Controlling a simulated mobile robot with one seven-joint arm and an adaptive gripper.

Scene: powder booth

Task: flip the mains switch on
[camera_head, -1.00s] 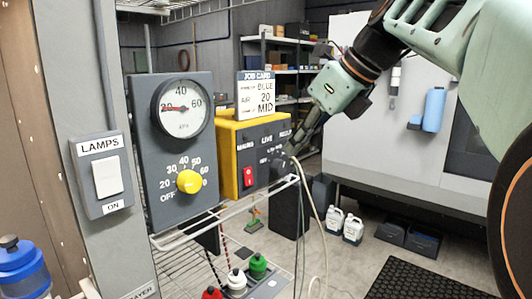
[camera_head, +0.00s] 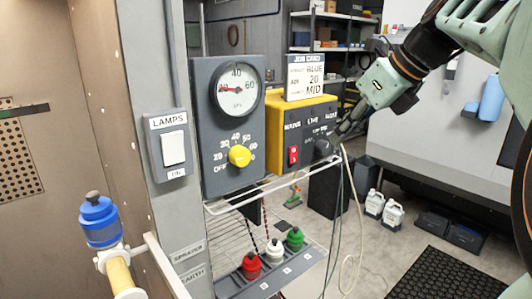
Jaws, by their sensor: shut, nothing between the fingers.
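The mains switch (camera_head: 293,155) is a small red rocker on the dark front panel of a yellow box (camera_head: 273,105), under the word MAINS. Which way it is pressed is too small to tell. My gripper (camera_head: 342,130) is to the right of the switch, by the panel's right edge near a dark knob (camera_head: 322,147). Its fingers are dark and shut, with nothing held. I cannot tell whether the fingertips touch the knob or panel.
A job card (camera_head: 305,77) stands on the box. Left are a gauge panel with a yellow dial (camera_head: 239,156) and a LAMPS switch (camera_head: 173,148). Cables hang at the box's right.

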